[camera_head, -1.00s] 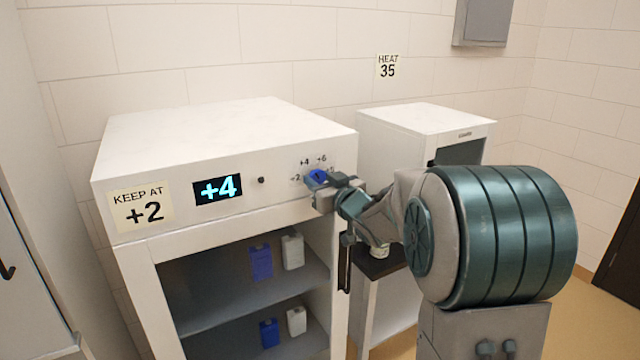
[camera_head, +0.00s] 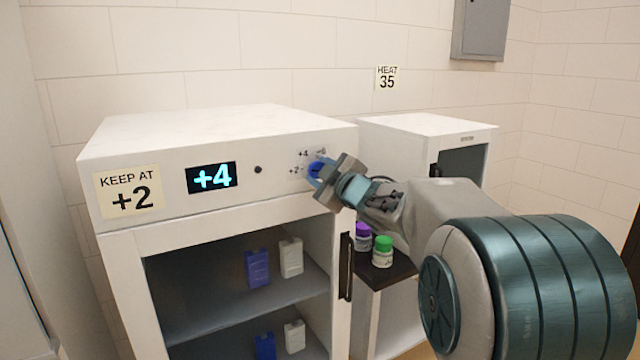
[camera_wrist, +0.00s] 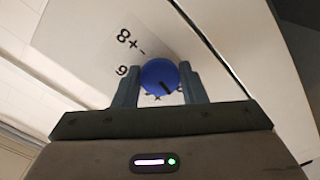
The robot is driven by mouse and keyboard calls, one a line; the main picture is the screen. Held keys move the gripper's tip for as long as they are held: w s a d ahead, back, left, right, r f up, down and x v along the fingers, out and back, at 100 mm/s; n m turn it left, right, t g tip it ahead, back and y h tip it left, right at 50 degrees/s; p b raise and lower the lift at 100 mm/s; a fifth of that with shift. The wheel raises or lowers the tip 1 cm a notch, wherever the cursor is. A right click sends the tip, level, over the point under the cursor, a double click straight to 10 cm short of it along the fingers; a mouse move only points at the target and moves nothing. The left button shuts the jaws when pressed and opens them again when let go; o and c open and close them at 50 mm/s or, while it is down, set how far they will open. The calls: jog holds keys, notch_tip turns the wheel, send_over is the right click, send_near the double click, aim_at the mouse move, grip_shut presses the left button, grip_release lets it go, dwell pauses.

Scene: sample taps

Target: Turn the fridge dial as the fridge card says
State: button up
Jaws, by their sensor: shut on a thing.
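The white fridge (camera_head: 230,228) stands at the left with an open front. Its card (camera_head: 129,192) reads "KEEP AT +2". Its lit display (camera_head: 211,177) reads "+4". The blue fridge dial (camera_head: 315,169) is at the right of the top panel, with small marks around it. My gripper (camera_head: 324,178) is at the dial, partly covering it. In the wrist view the round blue dial (camera_wrist: 160,77) sits between the two fingers of my gripper (camera_wrist: 158,87), which is shut on it. A dark pointer line shows on the dial's lower right. Some scale marks are hidden.
A second white cabinet (camera_head: 425,128) stands to the right under a "HEAT 35" card (camera_head: 387,78). A dark ledge (camera_head: 396,272) holds purple-capped (camera_head: 363,237) and green-capped (camera_head: 382,252) bottles. Blue and white containers stand on the fridge shelves. A dark handle (camera_head: 346,266) is below my gripper.

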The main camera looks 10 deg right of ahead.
jog(key=shift+n+b, duration=0.55)
jog(key=shift+n, duration=0.45)
jog(key=o, duration=0.9)
jog(key=shift+o, duration=0.2)
jog(key=shift+s, duration=0.1)
jog(key=v, duration=1.3)
jog(key=shift+s, duration=0.3)
jog(key=shift+d, duration=0.2)
